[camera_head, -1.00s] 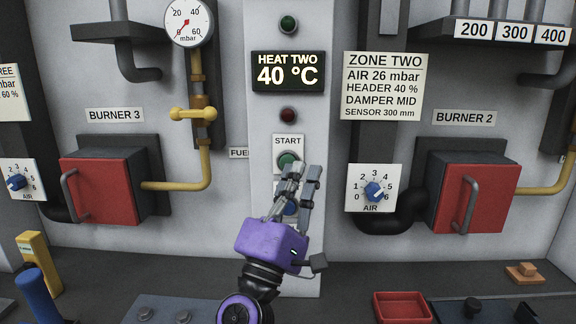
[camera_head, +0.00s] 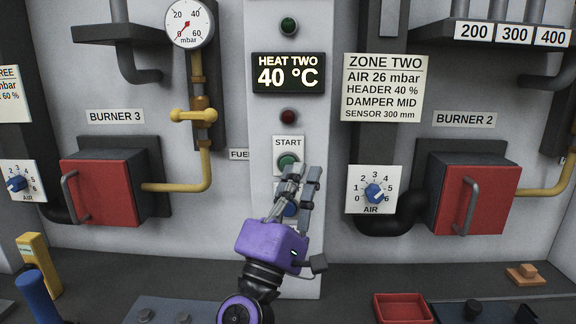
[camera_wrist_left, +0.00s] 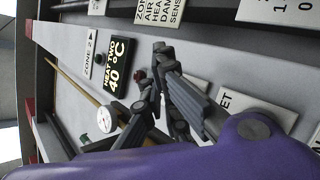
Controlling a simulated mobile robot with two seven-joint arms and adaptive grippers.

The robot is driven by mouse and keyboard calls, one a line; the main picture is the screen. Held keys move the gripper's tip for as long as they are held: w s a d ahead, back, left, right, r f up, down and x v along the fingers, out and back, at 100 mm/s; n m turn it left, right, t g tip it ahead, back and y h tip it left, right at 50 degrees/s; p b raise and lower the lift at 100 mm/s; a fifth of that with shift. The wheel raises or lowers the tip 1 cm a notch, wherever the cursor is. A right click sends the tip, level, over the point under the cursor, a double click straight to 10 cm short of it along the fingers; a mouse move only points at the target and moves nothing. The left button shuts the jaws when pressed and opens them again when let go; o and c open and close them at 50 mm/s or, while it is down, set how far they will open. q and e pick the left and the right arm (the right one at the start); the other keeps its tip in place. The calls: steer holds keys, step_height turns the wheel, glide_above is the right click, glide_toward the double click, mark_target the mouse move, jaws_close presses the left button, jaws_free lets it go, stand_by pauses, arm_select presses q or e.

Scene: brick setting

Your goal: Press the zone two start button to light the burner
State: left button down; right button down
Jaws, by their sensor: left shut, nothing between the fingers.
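The green start button (camera_head: 288,161) sits under the START label (camera_head: 288,142) on the light central panel. My left gripper (camera_head: 306,172) is shut and empty, its fingertips just below and right of the button in the head view. I cannot tell whether they touch it. A blue button (camera_head: 289,208) lower on the panel is partly hidden behind the fingers. The display (camera_head: 288,73) reads HEAT TWO 40 °C. A green lamp (camera_head: 289,25) and a dark red lamp (camera_head: 288,116) are above the button. The wrist view shows the fingers (camera_wrist_left: 160,75) near the panel; the start button is hidden there.
Burner 2 (camera_head: 475,200) is at right and burner 3 (camera_head: 101,191) at left. The zone two card (camera_head: 382,87) and an air dial (camera_head: 375,192) are right of the panel. A red tray (camera_head: 402,308) lies on the bench. Yellow gas pipe (camera_head: 205,165) runs left of the panel.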

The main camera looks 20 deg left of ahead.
arm_select(q)
steer(key=shift+w, duration=0.1)
stand_by(0.4)
steer(key=shift+w+a, duration=0.15)
steer(key=shift+w, duration=0.2)
steer(key=shift+w+a, duration=0.15)
steer(key=shift+w, duration=0.25)
stand_by(0.7)
stand_by(0.3)
steer(key=shift+s+d+p, duration=0.25)
steer(key=shift+s+p, duration=0.05)
steer(key=shift+s, duration=0.55)
